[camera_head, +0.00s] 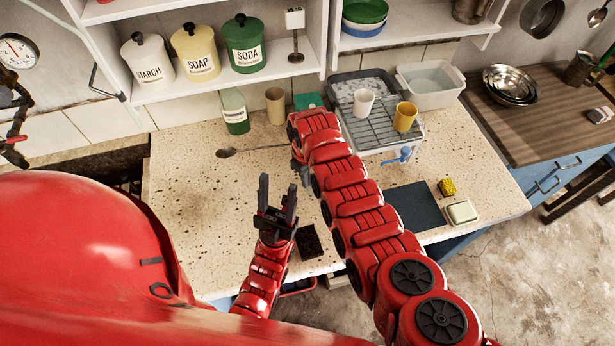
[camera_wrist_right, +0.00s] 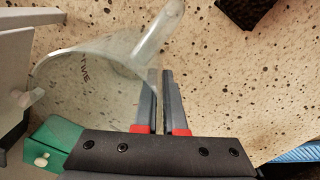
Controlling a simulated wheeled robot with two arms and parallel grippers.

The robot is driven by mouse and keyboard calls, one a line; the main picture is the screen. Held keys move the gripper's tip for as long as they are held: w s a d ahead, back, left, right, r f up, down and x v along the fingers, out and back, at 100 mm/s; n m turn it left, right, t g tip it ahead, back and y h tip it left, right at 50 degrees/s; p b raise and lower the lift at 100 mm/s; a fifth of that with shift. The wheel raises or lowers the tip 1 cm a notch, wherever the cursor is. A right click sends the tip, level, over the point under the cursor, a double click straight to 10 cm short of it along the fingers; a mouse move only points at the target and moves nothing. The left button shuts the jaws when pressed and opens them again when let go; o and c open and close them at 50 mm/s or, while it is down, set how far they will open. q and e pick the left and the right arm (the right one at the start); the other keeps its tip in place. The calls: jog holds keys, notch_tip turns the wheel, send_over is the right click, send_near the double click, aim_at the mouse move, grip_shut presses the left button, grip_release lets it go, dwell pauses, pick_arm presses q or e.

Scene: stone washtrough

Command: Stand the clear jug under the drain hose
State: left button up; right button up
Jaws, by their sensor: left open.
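The clear jug (camera_wrist_right: 85,75) shows in the right wrist view, with dark lettering on its wall and a curved clear handle (camera_wrist_right: 165,32). My right gripper (camera_wrist_right: 161,72) has its fingers close together at the jug's handle side, one seen partly through the clear wall. In the head view my right arm hides the jug and most of that gripper. A blue spout (camera_head: 400,156) sticks out at the front of the drain rack (camera_head: 375,125); I cannot tell whether it is the drain hose. My left gripper (camera_head: 278,192) is open and empty above the counter's front.
A dark mat (camera_head: 415,207), yellow sponge (camera_head: 447,187) and soap dish (camera_head: 462,212) lie right. The left counter is mostly clear.

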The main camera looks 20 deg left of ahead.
jog(key=o, duration=0.4)
jog(key=shift+w, duration=0.1)
jog(key=shift+c, duration=0.2)
